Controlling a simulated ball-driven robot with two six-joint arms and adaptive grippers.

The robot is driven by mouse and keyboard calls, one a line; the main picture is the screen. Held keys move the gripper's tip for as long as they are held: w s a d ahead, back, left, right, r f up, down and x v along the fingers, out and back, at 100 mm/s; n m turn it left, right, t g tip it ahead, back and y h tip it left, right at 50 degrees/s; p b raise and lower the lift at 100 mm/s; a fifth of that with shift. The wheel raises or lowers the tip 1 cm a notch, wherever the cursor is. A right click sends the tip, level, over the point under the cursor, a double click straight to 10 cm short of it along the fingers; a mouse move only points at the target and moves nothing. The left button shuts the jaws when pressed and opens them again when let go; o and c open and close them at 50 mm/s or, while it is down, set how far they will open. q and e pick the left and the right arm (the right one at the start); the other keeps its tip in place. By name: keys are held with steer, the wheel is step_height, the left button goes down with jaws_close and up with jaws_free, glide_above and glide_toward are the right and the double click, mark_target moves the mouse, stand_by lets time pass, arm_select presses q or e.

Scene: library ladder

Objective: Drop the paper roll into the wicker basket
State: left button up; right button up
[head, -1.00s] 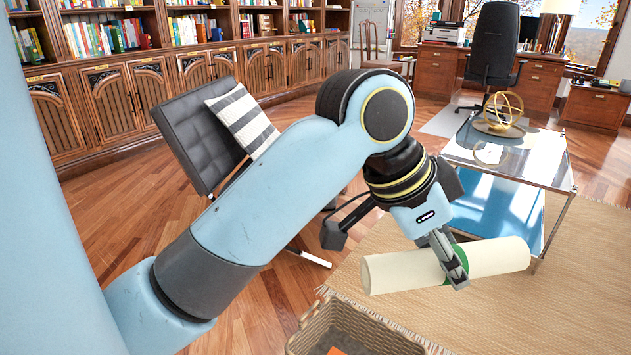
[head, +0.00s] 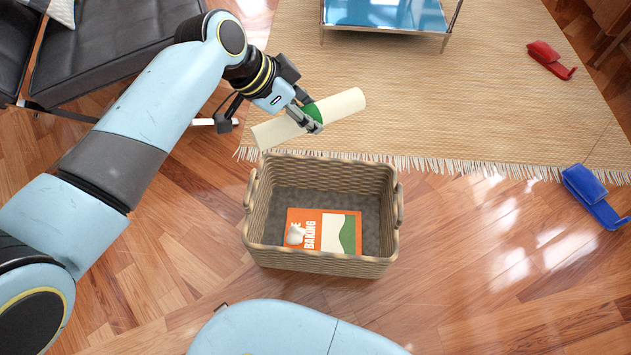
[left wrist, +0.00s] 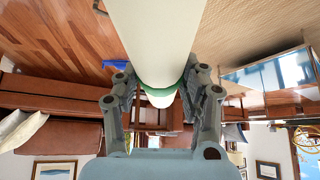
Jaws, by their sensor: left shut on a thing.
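The paper roll (head: 340,105) is a long cream cylinder with a green band around its middle. My left gripper (head: 311,119) is shut on the roll at the band and holds it in the air, beyond the basket's far rim in the head view. In the left wrist view the roll (left wrist: 155,40) lies between both fingers (left wrist: 163,92). The wicker basket (head: 320,262) stands on the wood floor, open at the top. My right gripper is not in view.
A fringed woven rug (head: 470,100) lies behind the basket, with a glass-topped table (head: 385,15) on it. A red stapler-like object (head: 550,60) and a blue one (head: 594,195) lie at right. A black chair (head: 110,45) stands at upper left.

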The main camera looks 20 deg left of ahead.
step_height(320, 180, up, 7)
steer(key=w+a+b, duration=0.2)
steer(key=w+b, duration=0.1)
steer(key=b, duration=0.2)
arm_select(q)
step_height(320, 180, down, 22)
steer(key=d+m+b, duration=0.1)
steer(key=d+b, duration=0.1)
steer(key=b, duration=0.3)
steer(key=shift+s+d+g, duration=0.15)
steer(key=shift+s+g, duration=0.15)
steer(key=shift+s, duration=0.1)
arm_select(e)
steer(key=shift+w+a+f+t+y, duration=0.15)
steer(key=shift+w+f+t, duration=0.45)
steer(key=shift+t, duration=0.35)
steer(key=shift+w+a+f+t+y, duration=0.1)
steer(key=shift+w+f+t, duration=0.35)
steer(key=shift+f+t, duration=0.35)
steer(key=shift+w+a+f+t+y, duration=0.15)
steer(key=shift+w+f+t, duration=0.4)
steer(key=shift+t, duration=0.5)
arm_select(q)
steer(key=o, duration=1.3)
steer(key=shift+o, duration=0.2)
steer(key=v, duration=1.2)
